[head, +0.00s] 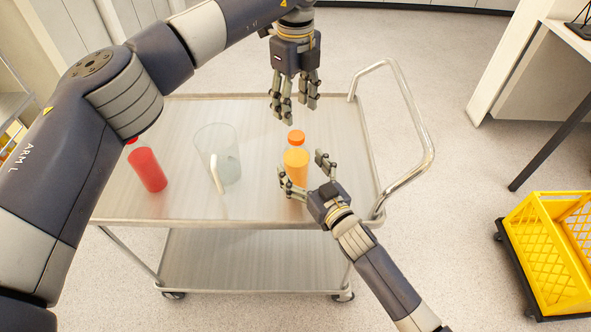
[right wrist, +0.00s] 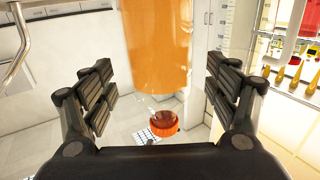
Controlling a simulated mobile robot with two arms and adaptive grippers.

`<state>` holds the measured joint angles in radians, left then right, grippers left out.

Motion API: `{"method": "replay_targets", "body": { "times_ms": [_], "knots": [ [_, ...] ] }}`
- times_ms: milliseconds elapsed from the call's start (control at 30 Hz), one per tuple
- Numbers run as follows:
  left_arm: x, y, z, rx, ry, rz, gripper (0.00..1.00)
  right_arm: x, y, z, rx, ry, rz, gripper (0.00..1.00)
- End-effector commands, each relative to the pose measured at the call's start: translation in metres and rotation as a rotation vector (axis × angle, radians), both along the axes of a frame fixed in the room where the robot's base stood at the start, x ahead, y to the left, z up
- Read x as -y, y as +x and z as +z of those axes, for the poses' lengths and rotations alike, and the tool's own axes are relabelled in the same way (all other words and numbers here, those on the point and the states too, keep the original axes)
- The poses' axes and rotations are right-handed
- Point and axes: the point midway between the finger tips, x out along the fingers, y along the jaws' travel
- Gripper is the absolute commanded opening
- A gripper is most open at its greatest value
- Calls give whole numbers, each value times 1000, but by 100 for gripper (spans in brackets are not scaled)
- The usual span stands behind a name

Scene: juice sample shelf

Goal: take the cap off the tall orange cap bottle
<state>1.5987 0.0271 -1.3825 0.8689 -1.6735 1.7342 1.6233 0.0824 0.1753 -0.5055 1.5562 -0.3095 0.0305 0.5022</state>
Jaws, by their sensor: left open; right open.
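The tall bottle (head: 296,166) holds orange juice and stands upright on the cart, with its orange cap (head: 296,136) on top. My right gripper (head: 302,168) is open, with its fingers spread on either side of the bottle's body. In the right wrist view the orange body (right wrist: 155,45) shows between the open fingers with gaps on both sides, and the cap (right wrist: 163,123) appears below it. My left gripper (head: 291,108) is open and empty, pointing down above and behind the cap, apart from it.
A steel cart (head: 258,200) carries everything. A cart handle (head: 425,140) rises at right. A yellow crate (head: 545,250) is on the right.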

Motion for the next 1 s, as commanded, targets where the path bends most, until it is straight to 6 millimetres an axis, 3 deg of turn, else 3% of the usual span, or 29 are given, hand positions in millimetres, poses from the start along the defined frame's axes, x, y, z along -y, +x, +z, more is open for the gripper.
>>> {"method": "replay_targets", "body": {
  "times_ms": [233, 633, 900, 1000],
  "knots": [
    [1, 0, 0, 0, -1, -2, 51, -14, 25, 0, 0, 1, 1, 80],
    [1, 0, 0, 0, -1, -2, 51, -17, 29, 0, 0, 0, 1, 78],
    [1, 0, 0, 0, -1, -2, 51, -17, 29, 0, 0, 0, 1, 17],
    [1, 0, 0, 0, -1, -4, 51, -17, 29, 0, 0, 0, 1, 0]
  ]
}}
